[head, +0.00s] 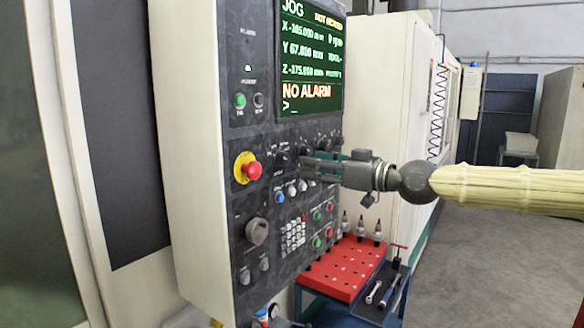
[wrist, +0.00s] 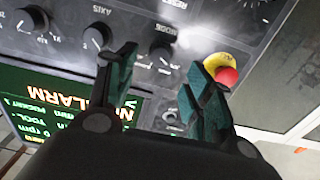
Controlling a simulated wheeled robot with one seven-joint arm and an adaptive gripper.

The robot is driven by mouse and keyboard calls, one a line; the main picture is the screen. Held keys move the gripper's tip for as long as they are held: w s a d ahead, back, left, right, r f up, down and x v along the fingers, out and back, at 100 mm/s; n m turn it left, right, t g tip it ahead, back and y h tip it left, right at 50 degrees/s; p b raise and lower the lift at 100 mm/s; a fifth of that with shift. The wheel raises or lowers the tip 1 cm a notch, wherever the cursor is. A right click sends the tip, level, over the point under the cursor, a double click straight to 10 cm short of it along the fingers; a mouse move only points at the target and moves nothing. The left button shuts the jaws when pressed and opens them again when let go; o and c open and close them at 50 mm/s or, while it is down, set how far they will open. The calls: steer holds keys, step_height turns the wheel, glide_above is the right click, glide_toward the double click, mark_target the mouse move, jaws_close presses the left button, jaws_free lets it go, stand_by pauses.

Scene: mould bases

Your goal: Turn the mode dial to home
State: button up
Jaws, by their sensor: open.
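The mode dial (head: 283,158) is a small dark knob on the black control panel, under the screen. In the wrist view the mode dial (wrist: 161,57) shows below its label, with the picture upside down. Its pointer setting is too small to read. My gripper (head: 308,164) is open in front of the panel, to the right of the dial in the head view. In the wrist view the two green fingertips (wrist: 162,60) appear on either side of the dial; contact cannot be told. The screen (head: 310,60) reads JOG and NO ALARM.
A red emergency stop with a yellow collar (head: 248,168) is close left of the dial; in the wrist view it is beside the right finger (wrist: 225,72). More knobs (head: 322,143) run to the right. A red tool tray (head: 340,272) stands below the arm.

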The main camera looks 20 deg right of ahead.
mark_target(287, 160)
steer(key=shift+p+x, duration=1.45)
steer(key=shift+x, duration=2.3)
steer(key=shift+r, duration=0.15)
steer(key=c, duration=1)
